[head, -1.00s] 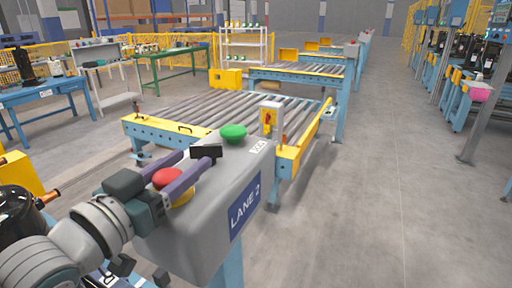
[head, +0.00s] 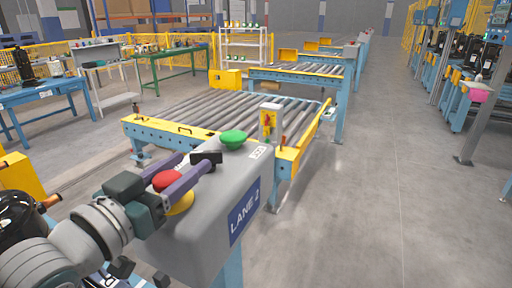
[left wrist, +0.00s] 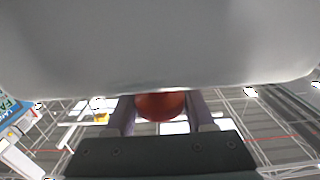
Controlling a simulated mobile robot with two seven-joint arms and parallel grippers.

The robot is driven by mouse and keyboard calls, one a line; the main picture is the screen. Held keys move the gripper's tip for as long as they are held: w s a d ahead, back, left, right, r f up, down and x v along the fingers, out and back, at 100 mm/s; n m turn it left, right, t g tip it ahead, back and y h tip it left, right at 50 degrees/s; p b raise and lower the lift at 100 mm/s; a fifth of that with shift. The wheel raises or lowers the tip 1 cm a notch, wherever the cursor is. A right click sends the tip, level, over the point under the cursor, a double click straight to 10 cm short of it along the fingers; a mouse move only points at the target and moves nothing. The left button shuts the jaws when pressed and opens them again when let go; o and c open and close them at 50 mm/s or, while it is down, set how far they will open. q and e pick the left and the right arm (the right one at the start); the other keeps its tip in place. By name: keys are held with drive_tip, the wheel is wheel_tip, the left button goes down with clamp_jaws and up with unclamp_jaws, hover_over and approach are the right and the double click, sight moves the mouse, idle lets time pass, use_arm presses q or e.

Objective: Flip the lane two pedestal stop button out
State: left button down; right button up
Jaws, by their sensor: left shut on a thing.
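The grey lane two pedestal (head: 190,243) stands in front of me in the head view, with a "LANE 2" label (head: 244,212) on its side. Its red stop button (head: 167,181) sits on a yellow collar (head: 181,203) at the near end of the top. My left gripper (head: 198,164) is shut on the red stop button, with one purple finger on each side of it. In the left wrist view the red button (left wrist: 160,106) shows between the fingers, partly hidden by the grey pedestal body (left wrist: 160,45). My right gripper is not in view.
A green button (head: 233,138) and a black box (head: 206,158) are on the pedestal top beyond the red button. A roller conveyor (head: 215,115) with yellow ends stands behind. A blue table (head: 45,92) is at left. The floor at right is open.

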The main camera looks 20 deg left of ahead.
sight(155, 185)
use_arm(q)
drive_tip(key=c, duration=0.7)
unclamp_jaws()
drive_tip(key=shift+r, duration=0.35)
drive_tip(key=o, duration=0.4)
drive_tip(key=shift+f, duration=0.1)
drive_tip(key=shift+o, duration=0.2)
drive_tip(key=shift+s+f, duration=0.1)
drive_tip(key=shift+s, duration=0.2)
drive_tip(key=s, duration=0.2)
drive_tip(key=s+b, duration=0.1)
drive_tip(key=s, duration=0.5)
drive_tip(key=shift+a, duration=0.35)
drive_tip(key=shift+s, duration=0.65)
